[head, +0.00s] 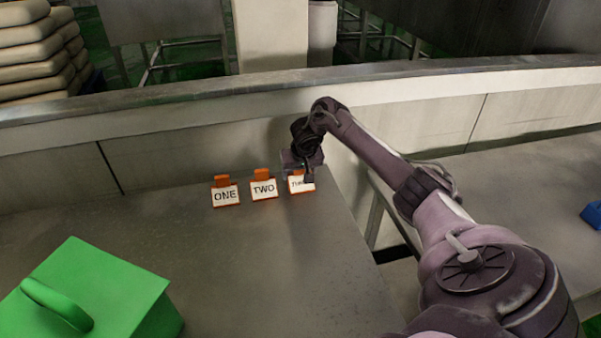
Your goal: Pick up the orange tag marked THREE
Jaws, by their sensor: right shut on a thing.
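Three orange tags with white faces stand in a row near the back edge of the grey table. The tag marked ONE (225,194) is at the left and the tag marked TWO (264,188) is in the middle. The tag marked THREE (297,185) is at the right, its lettering and top partly hidden by my gripper. My right gripper (306,173) reaches down over this tag and is shut on it. I cannot tell whether the tag is clear of the table. My left gripper is not in view.
A green box with a handle (95,295) is at the front left of the table (250,270). A low wall (190,150) runs behind the tags. A gap separates this table from another at the right, with a blue object (592,214).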

